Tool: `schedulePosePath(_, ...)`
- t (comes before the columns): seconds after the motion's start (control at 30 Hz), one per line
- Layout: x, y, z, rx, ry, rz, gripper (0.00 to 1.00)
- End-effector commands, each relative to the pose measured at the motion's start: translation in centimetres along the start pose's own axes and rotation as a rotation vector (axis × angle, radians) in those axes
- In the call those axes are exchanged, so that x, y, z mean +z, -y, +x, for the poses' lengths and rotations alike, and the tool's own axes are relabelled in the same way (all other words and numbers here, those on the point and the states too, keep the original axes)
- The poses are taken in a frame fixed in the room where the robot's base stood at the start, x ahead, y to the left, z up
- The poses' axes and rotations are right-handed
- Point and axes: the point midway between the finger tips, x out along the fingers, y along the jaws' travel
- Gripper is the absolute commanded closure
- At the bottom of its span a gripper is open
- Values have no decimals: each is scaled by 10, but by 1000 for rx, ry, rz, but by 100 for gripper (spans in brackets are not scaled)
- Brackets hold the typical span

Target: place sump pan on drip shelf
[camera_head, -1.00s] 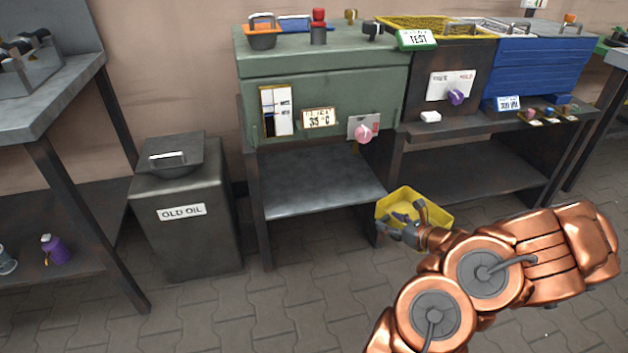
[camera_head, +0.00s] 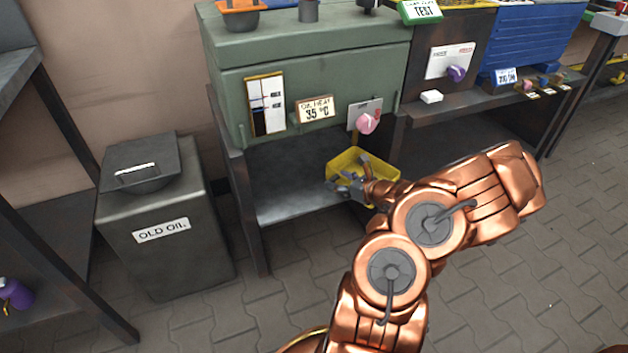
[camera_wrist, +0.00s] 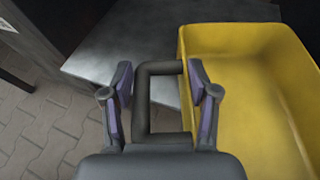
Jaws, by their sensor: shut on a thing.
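The yellow sump pan (camera_head: 374,165) is held by my gripper (camera_head: 348,186) at the front right of the drip shelf (camera_head: 290,190), under the green oil cabinet. In the wrist view my gripper (camera_wrist: 164,95) has its two fingers on either side of the pan's dark handle (camera_wrist: 158,68). The pan (camera_wrist: 225,45) looks empty inside and extends to the right. The grey metal shelf (camera_wrist: 115,50) shows behind the handle. My gripper and arm cover the lower side of the pan, and I cannot tell whether it touches the shelf.
The green cabinet (camera_head: 235,95) with a pink knob (camera_head: 367,124) stands just above the shelf. A dark leg (camera_head: 252,225) bounds the shelf at left. The old oil bin (camera_head: 165,245) stands further left. The shelf's left part is clear.

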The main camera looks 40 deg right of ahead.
Motion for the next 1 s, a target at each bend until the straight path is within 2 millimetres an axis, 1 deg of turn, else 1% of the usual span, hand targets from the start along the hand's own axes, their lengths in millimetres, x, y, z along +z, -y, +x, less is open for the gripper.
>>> schedulePosePath(0.03,1,-3,11,4,1,-4,100)
schedulePosePath(0.4,16,-12,67,0,1,-5,100)
schedulePosePath(0.5,20,-14,78,-1,1,-4,100)
schedulePosePath(0.73,23,-17,90,-2,0,-2,100)
schedulePosePath(0.8,24,-18,97,-1,1,-3,100)
schedulePosePath(0.9,5,-17,102,-3,-1,3,100)
schedulePosePath(1.0,-5,-17,106,-2,0,1,100)
